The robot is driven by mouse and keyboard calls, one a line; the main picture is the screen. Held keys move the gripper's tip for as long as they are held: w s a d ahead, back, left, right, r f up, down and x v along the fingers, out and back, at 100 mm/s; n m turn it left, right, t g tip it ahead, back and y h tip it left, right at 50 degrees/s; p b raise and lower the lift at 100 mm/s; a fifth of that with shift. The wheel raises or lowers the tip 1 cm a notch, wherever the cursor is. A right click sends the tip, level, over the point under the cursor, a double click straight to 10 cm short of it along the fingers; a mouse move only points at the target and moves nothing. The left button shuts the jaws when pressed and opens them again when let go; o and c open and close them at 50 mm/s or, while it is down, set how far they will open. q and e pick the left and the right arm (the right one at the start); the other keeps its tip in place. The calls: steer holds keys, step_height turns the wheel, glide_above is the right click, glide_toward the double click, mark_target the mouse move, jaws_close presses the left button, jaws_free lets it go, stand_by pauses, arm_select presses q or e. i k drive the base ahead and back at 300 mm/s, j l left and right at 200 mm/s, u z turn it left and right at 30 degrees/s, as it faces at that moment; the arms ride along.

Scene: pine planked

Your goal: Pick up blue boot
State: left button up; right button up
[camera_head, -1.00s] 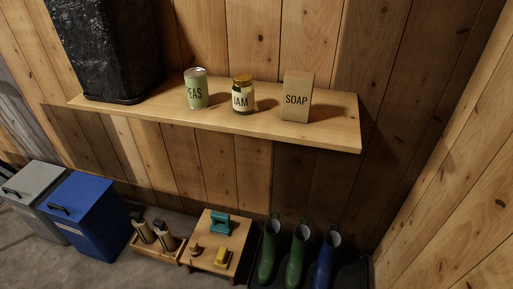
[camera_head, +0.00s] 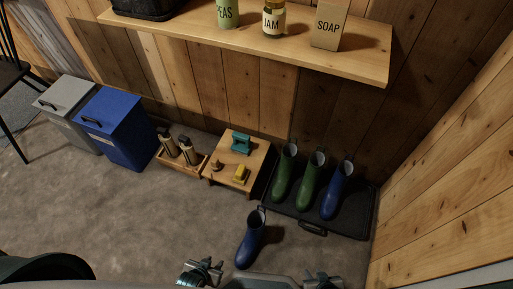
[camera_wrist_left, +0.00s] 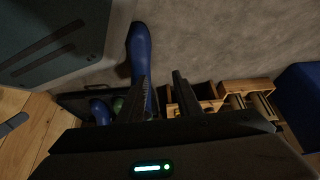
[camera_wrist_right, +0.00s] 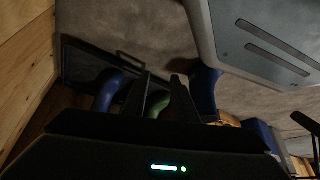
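One blue boot (camera_head: 251,238) stands on the floor in front of the black tray (camera_head: 350,229), at the bottom middle of the head view. It also shows in the left wrist view (camera_wrist_left: 139,48) and the right wrist view (camera_wrist_right: 204,92). A second blue boot (camera_head: 336,192) stands on the tray at the right, beside two green boots (camera_head: 285,175) (camera_head: 312,182). My left gripper (camera_head: 202,270) is low in the head view, left of the floor boot. My right gripper (camera_head: 322,281) is to its right. Both have fingers apart and hold nothing visible.
A small wooden table (camera_head: 258,158) with toy-like items stands left of the tray, beside a wooden box with two brushes (camera_head: 180,151). Blue (camera_head: 119,125) and grey (camera_head: 66,105) bins stand further left. A shelf (camera_head: 250,42) hangs above. The left floor is open.

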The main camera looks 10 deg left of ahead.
mark_target(247, 250)
steer(key=k+j, duration=0.15)
steer(key=k, duration=0.4)
steer(key=k+j, duration=0.1)
steer(key=k, duration=0.45)
steer(key=i+j, duration=0.15)
steer(key=j, duration=0.15)
steer(key=i+j, duration=0.1)
steer(key=j, duration=0.2)
steer(key=i+j, duration=0.15)
steer(key=j, duration=0.2)
steer(key=z, duration=1.55)
